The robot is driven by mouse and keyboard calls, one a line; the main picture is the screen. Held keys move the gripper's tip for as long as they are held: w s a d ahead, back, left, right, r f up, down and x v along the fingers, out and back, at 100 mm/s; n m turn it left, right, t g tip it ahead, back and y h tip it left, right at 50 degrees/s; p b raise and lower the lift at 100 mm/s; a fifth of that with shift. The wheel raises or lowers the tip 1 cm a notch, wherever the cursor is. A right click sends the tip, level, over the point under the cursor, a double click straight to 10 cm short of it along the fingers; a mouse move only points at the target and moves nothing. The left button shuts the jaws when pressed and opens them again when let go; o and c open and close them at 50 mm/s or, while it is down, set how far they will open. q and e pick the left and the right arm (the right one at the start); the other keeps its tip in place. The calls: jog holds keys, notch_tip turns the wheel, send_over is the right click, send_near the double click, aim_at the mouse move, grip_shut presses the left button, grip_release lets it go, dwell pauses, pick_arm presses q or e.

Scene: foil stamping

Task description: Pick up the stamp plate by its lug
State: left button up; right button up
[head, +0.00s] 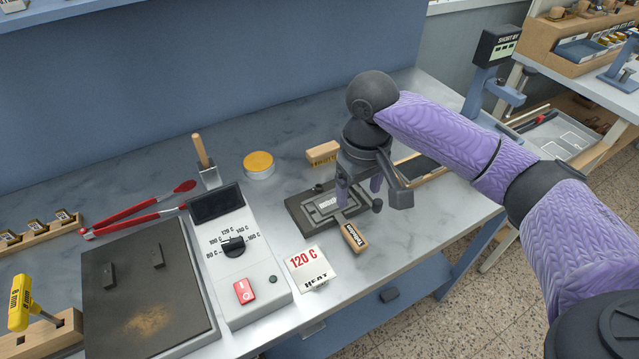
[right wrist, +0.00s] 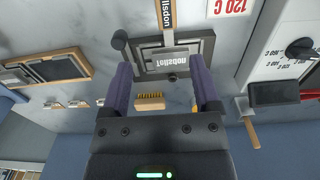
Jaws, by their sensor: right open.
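The stamp plate (head: 328,204) is a small grey plate with raised lettering, lying in a dark rectangular holder (head: 300,217) on the bench. In the right wrist view the plate (right wrist: 189,58) shows its letters reversed, and a small nub at its edge may be the lug (right wrist: 172,77). My right gripper (head: 358,190) is above the holder, pointing down. In the right wrist view its fingers (right wrist: 161,70) are apart, with nothing between them, and they frame part of the holder. Contact with the plate cannot be told. My left gripper is not in view.
A wooden-backed label block (head: 354,238) and a 120 C card (head: 310,268) lie in front of the holder. A dark knob (head: 377,205) sits at its right. Behind are a brush (head: 322,152) and round tin (head: 259,163). A control box (head: 262,275) stands left.

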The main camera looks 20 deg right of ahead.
jog(key=b, duration=0.2)
send_over(351, 230)
jog(key=f, duration=0.4)
jog(key=shift+s+d+f, duration=0.2)
jog(key=shift+d, duration=0.2)
jog(key=f, duration=0.1)
jog(key=f+b, duration=0.1)
jog(key=f, duration=0.1)
jog(key=f+b, duration=0.1)
jog(key=f, duration=0.1)
jog(key=shift+a+f, duration=0.25)
jog(key=shift+a, duration=0.15)
jog(key=shift+w+r, duration=0.1)
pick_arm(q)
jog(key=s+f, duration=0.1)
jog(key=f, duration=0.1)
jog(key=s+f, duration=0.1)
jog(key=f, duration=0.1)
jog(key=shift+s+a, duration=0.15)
pick_arm(e)
grip_shut()
